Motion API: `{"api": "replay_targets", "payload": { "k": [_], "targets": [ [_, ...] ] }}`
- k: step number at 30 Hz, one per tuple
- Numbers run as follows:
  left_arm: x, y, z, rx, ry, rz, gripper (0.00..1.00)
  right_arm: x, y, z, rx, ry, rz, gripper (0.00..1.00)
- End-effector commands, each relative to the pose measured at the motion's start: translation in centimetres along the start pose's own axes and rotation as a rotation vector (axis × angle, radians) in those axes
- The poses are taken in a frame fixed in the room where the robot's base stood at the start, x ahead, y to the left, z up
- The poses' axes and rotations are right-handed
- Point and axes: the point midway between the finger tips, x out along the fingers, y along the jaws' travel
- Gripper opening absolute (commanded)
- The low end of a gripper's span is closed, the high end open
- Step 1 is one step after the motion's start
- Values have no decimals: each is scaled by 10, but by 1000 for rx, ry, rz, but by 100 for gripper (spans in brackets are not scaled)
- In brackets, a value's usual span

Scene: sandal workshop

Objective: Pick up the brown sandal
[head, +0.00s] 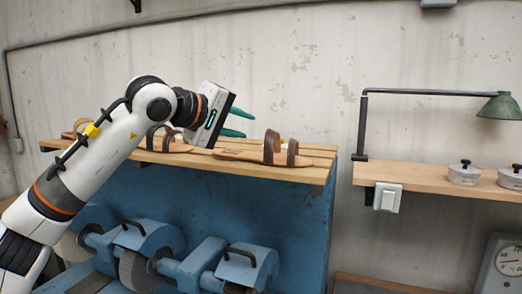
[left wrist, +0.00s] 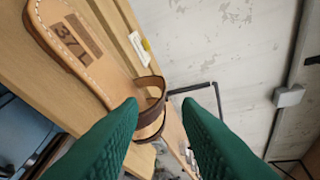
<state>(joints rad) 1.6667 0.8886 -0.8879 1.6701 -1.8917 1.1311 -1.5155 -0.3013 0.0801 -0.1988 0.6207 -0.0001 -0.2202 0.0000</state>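A brown sandal (head: 243,155) lies on the slatted wooden shelf, its dark brown straps standing up at its right end. In the left wrist view the sandal (left wrist: 97,50) shows a tan, stitched sole marked 37 and a brown strap. My left gripper (head: 237,122) has two green fingers spread apart with nothing held. It is above and left of the straps in the head view. In the left wrist view my left gripper (left wrist: 162,103) has one fingertip overlapping the strap; I cannot tell whether they touch. My right gripper is not in view.
More sandals (head: 172,148) lie farther left on the shelf (head: 310,173), partly behind my left arm. Blue machinery (head: 195,262) with wheels stands below. A side shelf (head: 425,178) at right carries a green lamp (head: 500,107) and round metal pots (head: 464,174). A concrete wall stands behind.

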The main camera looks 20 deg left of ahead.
Motion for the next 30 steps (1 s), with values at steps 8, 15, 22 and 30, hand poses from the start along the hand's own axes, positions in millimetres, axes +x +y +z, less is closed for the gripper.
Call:
{"api": "replay_targets", "payload": {
  "k": [8,15,22,30],
  "targets": [
    [30,-2,0,-2,3,-1,31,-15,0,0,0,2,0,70],
    [60,-9,2,-3,5,1,31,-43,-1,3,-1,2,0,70],
    [82,-5,0,-4,4,-2,31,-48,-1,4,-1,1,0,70],
    [82,-4,0,-4,4,-3,19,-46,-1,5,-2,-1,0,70]
  ]
}}
